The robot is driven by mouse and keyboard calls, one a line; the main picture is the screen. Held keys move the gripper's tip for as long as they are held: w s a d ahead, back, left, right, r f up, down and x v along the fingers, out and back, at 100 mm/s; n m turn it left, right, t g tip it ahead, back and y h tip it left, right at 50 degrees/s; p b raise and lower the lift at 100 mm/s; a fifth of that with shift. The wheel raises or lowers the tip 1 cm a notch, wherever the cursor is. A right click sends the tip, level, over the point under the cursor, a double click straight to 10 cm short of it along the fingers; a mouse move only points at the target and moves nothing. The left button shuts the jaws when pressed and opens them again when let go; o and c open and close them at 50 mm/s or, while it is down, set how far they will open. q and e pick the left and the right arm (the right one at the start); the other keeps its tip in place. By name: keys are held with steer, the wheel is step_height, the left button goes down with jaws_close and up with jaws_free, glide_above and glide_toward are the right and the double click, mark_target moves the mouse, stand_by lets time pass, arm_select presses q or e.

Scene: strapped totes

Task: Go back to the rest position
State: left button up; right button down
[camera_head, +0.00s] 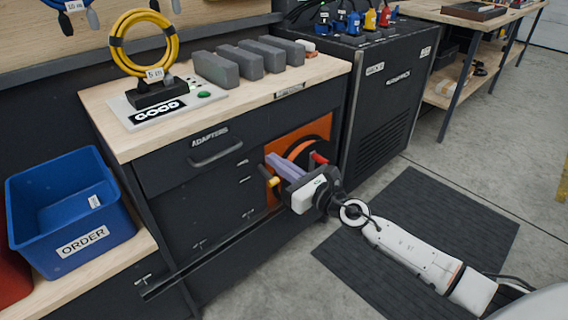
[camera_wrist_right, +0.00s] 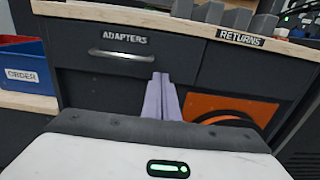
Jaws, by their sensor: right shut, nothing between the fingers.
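My right gripper (camera_head: 284,168) is in front of the dark workbench cabinet, its arm reaching in from the lower right in the head view. Its pale purple fingers are together with nothing between them; they also show in the right wrist view (camera_wrist_right: 161,98). In the head view the fingers overlap the left part of an orange panel (camera_head: 322,131) with a dark round reel in it. I cannot tell whether they touch the cabinet. My left gripper is in neither view.
The ADAPTERS drawer (camera_head: 214,146) is shut. A blue ORDER tote (camera_head: 70,252) stands at the left. A yellow cable coil (camera_head: 173,45) on a stand and several grey blocks (camera_head: 216,69) are on the bench top. Open floor with a dark mat (camera_head: 440,215) lies at the right.

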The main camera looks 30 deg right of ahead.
steer(key=shift+v, duration=0.85)
arm_select(q)
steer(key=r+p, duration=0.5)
steer(key=p, duration=0.2)
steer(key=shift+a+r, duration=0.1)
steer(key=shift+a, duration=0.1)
arm_select(e)
steer(key=s+a+f+n+g, duration=0.3)
steer(key=s+f+n, duration=0.3)
steer(key=s+n, duration=0.4)
steer(key=s+a+f+n+g+h, duration=0.1)
steer(key=s+a+f+n+g, duration=0.2)
steer(key=s+n, duration=0.7)
steer(key=s+a+f+n+g, duration=0.2)
steer(key=s+a+f+n, duration=0.5)
steer(key=s+n, duration=0.4)
steer(key=f+n, duration=0.1)
steer(key=n, duration=0.3)
steer(key=shift+f+g+h, duration=0.3)
steer(key=shift+g+h, duration=0.1)
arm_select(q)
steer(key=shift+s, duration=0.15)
